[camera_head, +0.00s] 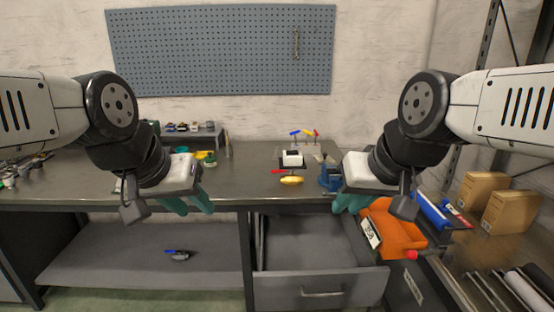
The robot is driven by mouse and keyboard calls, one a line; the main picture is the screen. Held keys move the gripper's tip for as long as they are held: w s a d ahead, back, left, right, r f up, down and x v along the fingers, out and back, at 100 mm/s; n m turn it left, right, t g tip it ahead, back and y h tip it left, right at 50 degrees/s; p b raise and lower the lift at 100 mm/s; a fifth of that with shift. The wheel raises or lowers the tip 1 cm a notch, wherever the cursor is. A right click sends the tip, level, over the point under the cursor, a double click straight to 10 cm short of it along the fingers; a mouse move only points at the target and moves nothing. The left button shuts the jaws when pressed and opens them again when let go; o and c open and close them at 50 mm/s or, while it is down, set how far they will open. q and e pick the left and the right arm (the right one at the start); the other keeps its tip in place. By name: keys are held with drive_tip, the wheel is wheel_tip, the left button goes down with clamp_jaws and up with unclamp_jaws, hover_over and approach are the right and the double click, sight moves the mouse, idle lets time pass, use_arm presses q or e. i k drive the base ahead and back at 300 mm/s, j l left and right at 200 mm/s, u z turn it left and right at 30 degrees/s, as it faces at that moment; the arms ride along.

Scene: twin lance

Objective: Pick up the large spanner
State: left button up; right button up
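A spanner-shaped tool (296,44) hangs upright on the blue-grey pegboard (200,50), in its upper right part. It is small in the picture, so its size is hard to judge. My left gripper (191,206), with teal fingers, is over the front edge of the workbench, left of the middle. Its fingers are apart and hold nothing that I can see. My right gripper (350,206) is over the bench's right front part, above the open drawer's right side, and also looks open and empty. Both grippers are well below and in front of the spanner.
The workbench (240,182) carries a yellow-handled tool (291,181), a white box (292,159) and a blue vise (329,178). A drawer (310,240) stands open below. An orange case (393,232) and cardboard boxes (510,215) are at right. The bench middle is mostly clear.

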sight(275, 158)
drive_tip(key=j, duration=0.35)
drive_tip(key=i+j, duration=0.15)
drive_tip(key=j, duration=0.2)
drive_tip(key=i+j, duration=0.25)
drive_tip(key=j, duration=0.2)
drive_tip(key=i+j+u, duration=0.1)
drive_tip(key=i+j, duration=0.15)
drive_tip(key=j, duration=0.2)
drive_tip(key=i+j, duration=0.45)
drive_tip(key=i, duration=0.3)
drive_tip(key=i+j+u, duration=0.15)
drive_tip(key=i, duration=0.3)
